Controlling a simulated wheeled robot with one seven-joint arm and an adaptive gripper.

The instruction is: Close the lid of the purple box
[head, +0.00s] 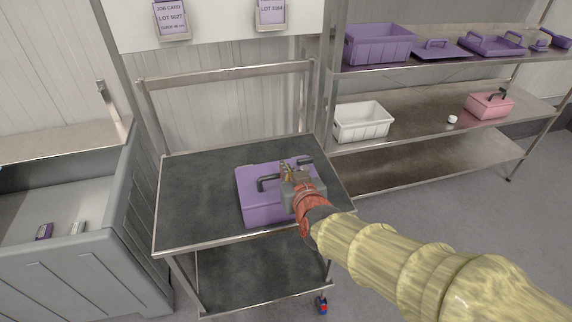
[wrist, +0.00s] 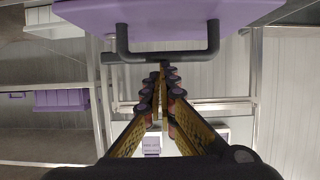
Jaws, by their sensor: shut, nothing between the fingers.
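The purple box (head: 262,207) sits on the dark top of a cart, and its purple lid shows from above. A black bar handle (head: 268,183) stands on the lid, partly hidden behind my gripper. I cannot tell whether the lid lies fully flush. My gripper (head: 287,170) is at the middle of the handle, shut and empty. In the wrist view the purple lid (wrist: 180,18) fills the top, with the handle (wrist: 212,40) standing off it. The shut fingertips (wrist: 163,75) are close to the middle of the handle bar; contact is unclear.
The cart top (head: 195,200) is clear left of the box. A grey bin (head: 70,265) stands at the left. The shelf rack at the right holds purple containers (head: 380,45), a white crate (head: 362,122) and a pink box (head: 488,106). The cart's back rail (head: 230,72) rises behind.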

